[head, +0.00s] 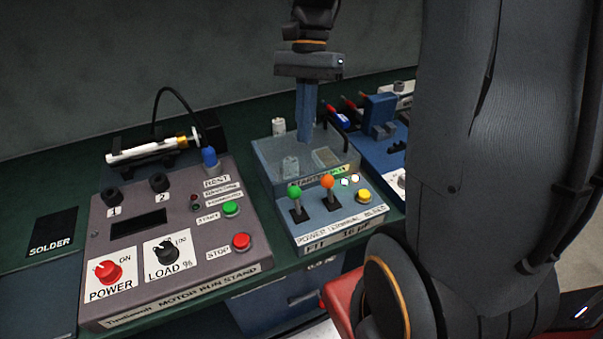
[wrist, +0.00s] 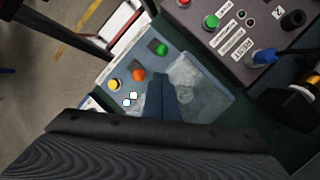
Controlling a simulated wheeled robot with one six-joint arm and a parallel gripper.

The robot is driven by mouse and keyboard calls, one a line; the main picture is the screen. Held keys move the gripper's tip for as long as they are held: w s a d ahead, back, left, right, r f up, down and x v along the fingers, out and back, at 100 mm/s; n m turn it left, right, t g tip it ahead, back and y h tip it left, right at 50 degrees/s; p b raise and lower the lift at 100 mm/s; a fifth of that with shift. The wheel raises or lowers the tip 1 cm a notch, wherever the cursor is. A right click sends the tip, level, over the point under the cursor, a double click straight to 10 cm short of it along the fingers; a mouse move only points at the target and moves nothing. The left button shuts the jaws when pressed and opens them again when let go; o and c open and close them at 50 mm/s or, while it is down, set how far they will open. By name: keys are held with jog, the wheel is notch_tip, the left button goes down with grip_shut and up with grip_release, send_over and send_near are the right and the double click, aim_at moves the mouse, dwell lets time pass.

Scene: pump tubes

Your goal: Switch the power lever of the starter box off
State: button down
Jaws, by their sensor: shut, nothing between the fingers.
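The starter box (head: 366,208) is a light blue sloped panel with a clear-covered section behind it. Its green-knobbed lever (head: 294,190) stands at the left, above the word POWER. An orange-knobbed lever (head: 327,182) stands right of it. Both knobs appear up, towards the back of their slots. In the wrist view the green knob (wrist: 161,48) and the orange knob (wrist: 138,75) are both visible. My gripper (head: 305,139) is shut and empty, pointing down over the clear-covered section behind the levers. Its fingers (wrist: 160,78) look apart from the knobs, though the gap is hard to judge.
A yellow button (head: 363,195) and two white lights sit right of the levers. The grey motor run stand (head: 190,255) with knobs and buttons is close on the left. A blue fixture (head: 379,112) with tools stands behind right. A black solder mat (head: 53,231) lies far left.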

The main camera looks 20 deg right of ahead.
aim_at(302, 173)
jog(key=p+x, duration=0.1)
jog(key=x, duration=0.9)
jog(key=shift+f, duration=0.1)
jog(key=shift+p, duration=0.3)
